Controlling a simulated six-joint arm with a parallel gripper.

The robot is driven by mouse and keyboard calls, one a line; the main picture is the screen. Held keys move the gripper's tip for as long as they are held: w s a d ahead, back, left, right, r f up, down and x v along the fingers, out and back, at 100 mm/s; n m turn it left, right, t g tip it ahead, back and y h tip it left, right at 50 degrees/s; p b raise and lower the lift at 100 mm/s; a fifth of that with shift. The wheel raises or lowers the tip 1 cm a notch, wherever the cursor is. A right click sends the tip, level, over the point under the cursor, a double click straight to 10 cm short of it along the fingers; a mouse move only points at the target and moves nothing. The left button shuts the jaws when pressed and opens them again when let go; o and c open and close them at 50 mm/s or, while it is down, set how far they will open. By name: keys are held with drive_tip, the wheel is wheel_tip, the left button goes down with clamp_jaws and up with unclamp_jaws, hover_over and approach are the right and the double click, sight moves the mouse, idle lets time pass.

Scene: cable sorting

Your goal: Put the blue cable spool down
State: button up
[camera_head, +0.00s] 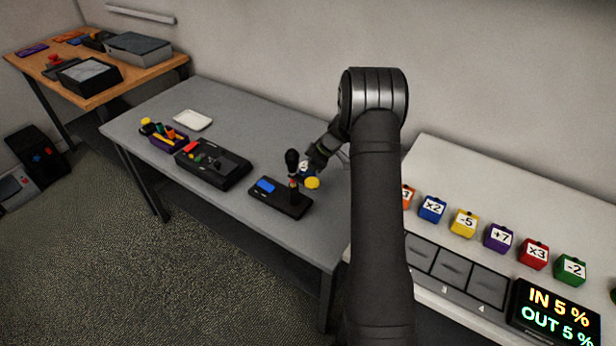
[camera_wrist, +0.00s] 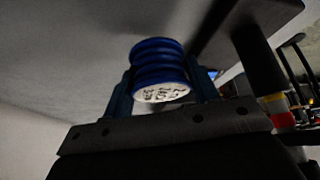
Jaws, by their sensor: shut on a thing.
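The blue cable spool (camera_wrist: 158,65) is between the two fingers of my gripper (camera_wrist: 160,88) in the wrist view, its pale marked end face toward the camera. The gripper is shut on it. In the head view my gripper (camera_head: 308,168) is over the grey table, close to a black station (camera_head: 279,205) with a blue screen (camera_head: 265,186) and an upright post (camera_head: 293,192). The spool is small and partly hidden there. In the wrist view the dark post (camera_wrist: 262,65) with yellow and red bands stands right of the spool, apart from it.
A yellow piece (camera_head: 312,183) and a dark upright shape (camera_head: 292,160) are close to the gripper. A black control box (camera_head: 212,164), a purple tray (camera_head: 168,143) of coloured items and a white tray (camera_head: 193,120) are left. Numbered cubes stand on the right counter (camera_head: 470,180).

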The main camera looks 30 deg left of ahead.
drive_tip(key=shift+f, duration=1.75)
drive_tip(key=shift+f, duration=0.15)
drive_tip(key=o, duration=1.1)
drive_tip(key=shift+c, duration=0.2)
drive_tip(key=v, duration=1.2)
